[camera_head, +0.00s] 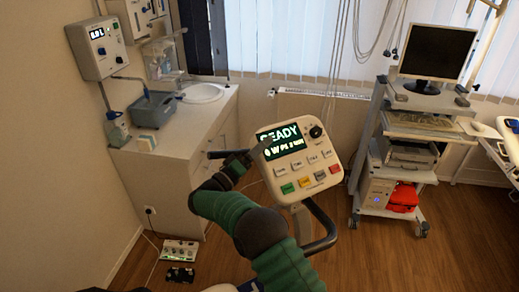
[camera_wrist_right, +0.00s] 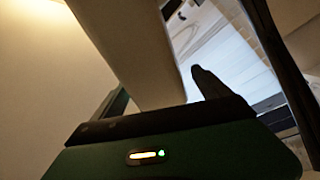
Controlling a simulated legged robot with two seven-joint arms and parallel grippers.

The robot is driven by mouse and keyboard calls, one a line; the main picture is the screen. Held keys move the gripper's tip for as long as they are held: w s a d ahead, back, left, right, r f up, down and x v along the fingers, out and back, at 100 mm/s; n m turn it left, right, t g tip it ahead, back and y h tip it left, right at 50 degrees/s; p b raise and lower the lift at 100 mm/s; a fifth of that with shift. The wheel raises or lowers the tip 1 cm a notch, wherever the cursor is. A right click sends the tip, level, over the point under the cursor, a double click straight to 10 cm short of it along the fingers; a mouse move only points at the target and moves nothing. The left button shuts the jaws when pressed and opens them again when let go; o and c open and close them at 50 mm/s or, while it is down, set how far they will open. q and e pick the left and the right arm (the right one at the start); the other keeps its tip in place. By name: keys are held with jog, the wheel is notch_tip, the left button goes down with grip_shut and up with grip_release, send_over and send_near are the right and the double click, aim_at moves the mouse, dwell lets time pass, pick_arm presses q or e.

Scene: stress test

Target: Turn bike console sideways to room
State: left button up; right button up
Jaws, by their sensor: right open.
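The bike console (camera_head: 296,150) is a cream box with a lit screen reading "READY", a knob and rows of buttons. It stands on a post with dark handlebars in the middle of the head view, its face tilted up towards me. My right gripper (camera_head: 254,156) is open at the console's left edge. In the right wrist view, a beige slab (camera_wrist_right: 135,50), seemingly the console's edge, runs between the open fingers (camera_wrist_right: 160,92). Contact with the fingers cannot be told. My left gripper is not in view.
A wheeled cart (camera_head: 402,134) with a monitor (camera_head: 437,53) stands at right. Small devices (camera_head: 180,250) lie on the floor at lower left. Wooden floor is clear at lower right.

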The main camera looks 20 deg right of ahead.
jog(key=b+v, duration=0.5)
jog(key=v, duration=1.2)
jog(key=shift+f+b, duration=0.15)
jog(key=shift+b, duration=0.25)
jog(key=shift+w, duration=0.1)
